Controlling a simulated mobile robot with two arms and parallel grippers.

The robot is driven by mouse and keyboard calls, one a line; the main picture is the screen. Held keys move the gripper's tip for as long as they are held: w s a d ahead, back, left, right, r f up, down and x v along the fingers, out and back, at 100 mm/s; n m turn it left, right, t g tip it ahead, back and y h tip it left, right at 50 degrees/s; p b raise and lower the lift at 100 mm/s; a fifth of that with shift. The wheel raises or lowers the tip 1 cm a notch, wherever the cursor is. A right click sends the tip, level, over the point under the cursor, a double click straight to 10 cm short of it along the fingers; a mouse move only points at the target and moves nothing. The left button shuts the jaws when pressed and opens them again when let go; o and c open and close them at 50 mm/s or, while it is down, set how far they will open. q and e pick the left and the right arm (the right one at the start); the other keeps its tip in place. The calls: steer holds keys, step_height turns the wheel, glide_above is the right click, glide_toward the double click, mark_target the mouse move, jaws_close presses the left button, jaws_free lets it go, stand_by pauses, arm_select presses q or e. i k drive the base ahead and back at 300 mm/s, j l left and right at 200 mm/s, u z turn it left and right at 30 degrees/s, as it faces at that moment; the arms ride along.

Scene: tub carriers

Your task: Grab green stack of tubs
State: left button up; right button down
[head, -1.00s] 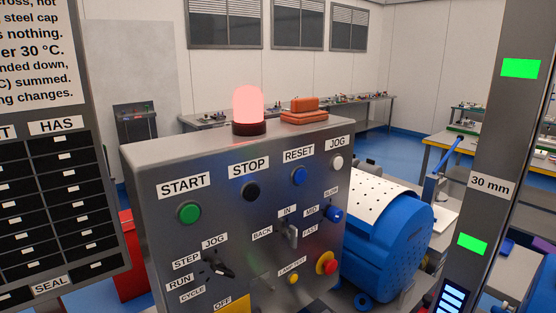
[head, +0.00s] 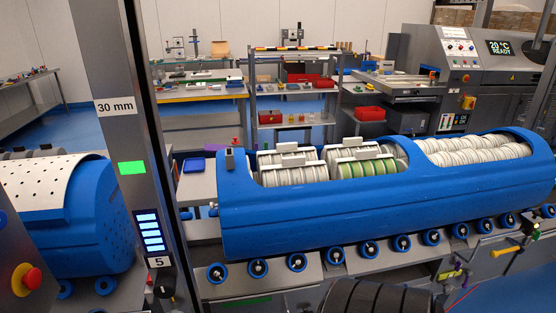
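The green stack of tubs (head: 383,181) lies on its side in the open top of a long blue carrier (head: 370,212). It is at the front, near the middle of the carrier. White stacks of tubs (head: 294,175) lie to its left, and more white rows are behind it. White handle-like bars rest over several of the stacks. The lower part of the green stack is hidden by the carrier's wall. Neither of my grippers is in view.
The blue carrier sits above a row of blue rollers (head: 367,248). A grey post (head: 120,75) with a 30 mm label stands left of it, near a blue drum (head: 95,232). A dark ribbed object (head: 375,298) shows at the bottom edge. Shelves and a grey machine (head: 490,65) stand behind.

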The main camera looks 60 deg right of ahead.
mark_target(366, 162)
steer(key=z, duration=2.6)
